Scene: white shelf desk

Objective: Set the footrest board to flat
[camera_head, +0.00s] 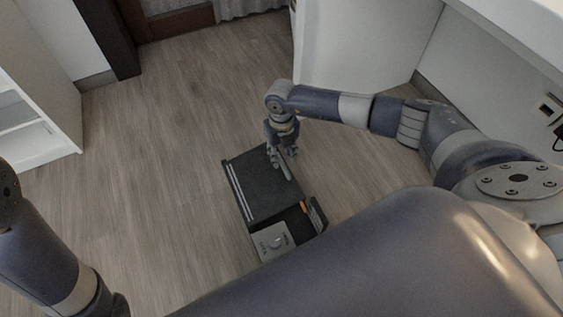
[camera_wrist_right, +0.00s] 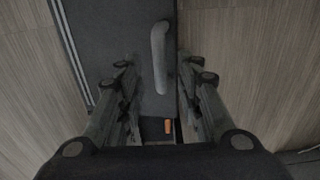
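The footrest (camera_head: 249,188) lies on the floor in the head view, a dark board with two pale strips along its left side. A grey bar-shaped handle (camera_wrist_right: 159,55) stands on the board in the right wrist view. An orange marker (camera_head: 304,206) and a light grey lock plate with a round knob (camera_head: 273,242) are at its near end; the marker also shows in the wrist view (camera_wrist_right: 168,126). My right gripper (camera_head: 283,158) is over the board, its fingers (camera_wrist_right: 160,72) spread on both sides of the handle with gaps. My left gripper is out of view; only its arm shows.
Wood floor (camera_head: 165,150) is clear around the footrest's left and far sides. A white shelf unit (camera_head: 40,130) stands at the left. White desk panels (camera_head: 350,45) stand behind and right of my right arm. A small dark upright part (camera_head: 318,214) is at the footrest's right edge.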

